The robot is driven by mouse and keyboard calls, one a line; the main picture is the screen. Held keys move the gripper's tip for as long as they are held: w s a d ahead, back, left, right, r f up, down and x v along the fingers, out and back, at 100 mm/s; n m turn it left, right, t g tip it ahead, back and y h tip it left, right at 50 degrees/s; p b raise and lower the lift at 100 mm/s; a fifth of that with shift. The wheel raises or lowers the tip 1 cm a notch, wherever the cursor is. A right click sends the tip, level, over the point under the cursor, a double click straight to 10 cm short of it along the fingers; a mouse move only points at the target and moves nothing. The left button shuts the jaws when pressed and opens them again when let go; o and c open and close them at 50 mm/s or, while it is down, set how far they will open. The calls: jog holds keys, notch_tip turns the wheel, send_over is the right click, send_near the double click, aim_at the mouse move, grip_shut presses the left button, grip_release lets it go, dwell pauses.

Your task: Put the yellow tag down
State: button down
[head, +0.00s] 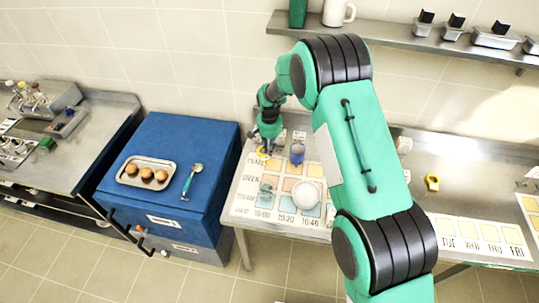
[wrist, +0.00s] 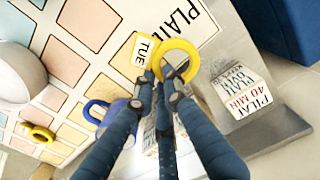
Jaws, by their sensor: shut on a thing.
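The yellow tag is a yellow ring (wrist: 180,59) with a white label reading TUE (wrist: 145,48). It also shows small in the head view (head: 263,153), at the board's upper left corner. My gripper (wrist: 161,84) is shut on the tag, with its fingertips at the ring's near edge. The tag is over or against the board beside the printed word PLATE; I cannot tell whether it touches. The white board (head: 246,193) has rows marked PLATE, OVEN and STEAM, with coloured squares.
A blue item (head: 297,153) and a white bowl (head: 308,194) stand on the board. A printed PILAF card (wrist: 243,88) is right of my gripper in the wrist view. Another yellow ring (head: 432,182) lies on the right counter. A blue cabinet (head: 207,140) stands left.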

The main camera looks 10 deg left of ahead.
jog(key=shift+f, duration=1.75)
jog(key=shift+f, duration=0.15)
jog(key=c, duration=1.8)
grip_release()
notch_tip(320, 180, up, 12)
jog(key=shift+r, duration=0.2)
